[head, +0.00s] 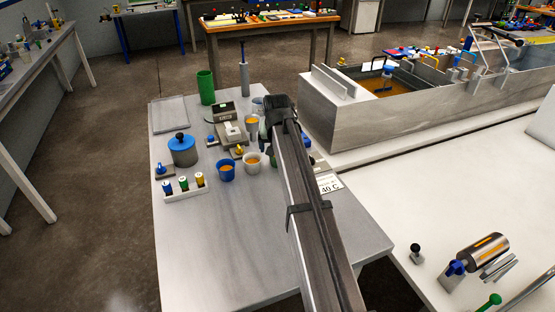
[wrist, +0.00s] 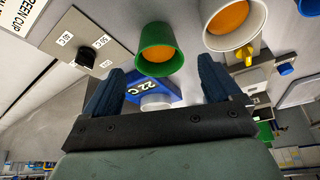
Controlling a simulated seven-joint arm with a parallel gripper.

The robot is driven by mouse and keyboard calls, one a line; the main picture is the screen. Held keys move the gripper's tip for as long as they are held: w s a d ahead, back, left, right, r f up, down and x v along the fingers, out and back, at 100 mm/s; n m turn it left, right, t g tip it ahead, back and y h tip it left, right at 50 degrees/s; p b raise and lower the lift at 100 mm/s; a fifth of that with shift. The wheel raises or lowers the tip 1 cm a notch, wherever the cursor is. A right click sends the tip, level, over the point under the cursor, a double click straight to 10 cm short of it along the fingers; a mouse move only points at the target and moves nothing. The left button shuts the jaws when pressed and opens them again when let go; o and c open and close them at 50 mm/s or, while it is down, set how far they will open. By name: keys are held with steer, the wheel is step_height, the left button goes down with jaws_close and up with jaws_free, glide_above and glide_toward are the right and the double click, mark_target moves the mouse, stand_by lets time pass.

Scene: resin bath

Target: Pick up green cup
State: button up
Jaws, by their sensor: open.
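The green cup (wrist: 160,52), with orange liquid inside, shows in the wrist view just beyond and between the fingertips. My gripper (wrist: 160,76) is open, with one blue finger on each side and nothing between them touching the cup that I can see. In the head view my gripper (head: 277,106) is over the far part of the grey table, and my arm hides most of what lies beneath, including nearly all of the green cup.
A white cup (wrist: 232,22) with orange liquid stands close beside the green cup. A blue 22 C display (wrist: 155,88) and a dial box (wrist: 88,50) are near. On the table (head: 220,250) are a blue cup (head: 225,170), a blue-lidded pot (head: 182,150) and a tall green cylinder (head: 206,87). The table's front is clear.

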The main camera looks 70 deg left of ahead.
steer(key=x, duration=0.5)
steer(key=shift+w+a+r, duration=0.1)
steer(key=shift+r, duration=0.05)
steer(key=shift+c, duration=0.2)
steer(key=c, duration=1)
